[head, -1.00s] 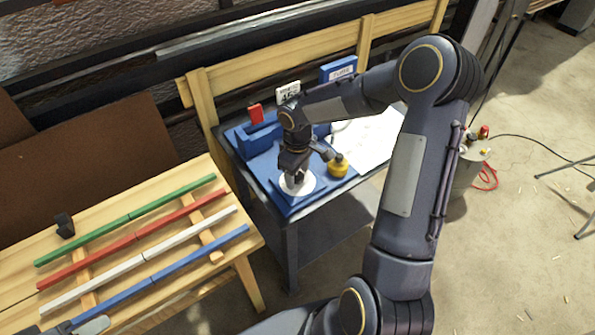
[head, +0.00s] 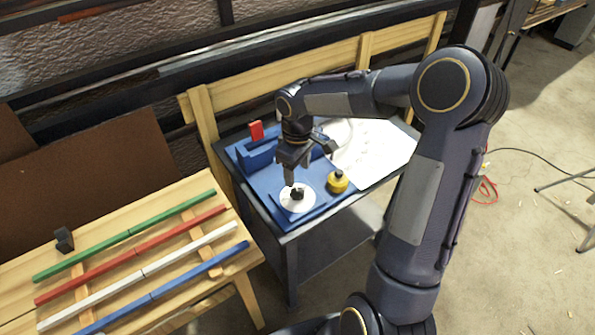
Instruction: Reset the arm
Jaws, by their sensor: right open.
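My right arm comes in from the lower right and reaches over the small dark table (head: 290,237). My right gripper (head: 290,178) is open and points down, just above and left of a small dark piece (head: 297,192). That piece sits on a white disc (head: 293,207) on the blue tray (head: 318,204). The gripper looks empty. My left gripper does not show.
A yellow round pot (head: 338,182) stands right of the disc. A red block (head: 256,131) stands at the tray's back. Green (head: 100,246), red, white and blue laths lie on the wooden bench at left, near a dark block (head: 64,240). White paper (head: 375,145) covers the table's right part.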

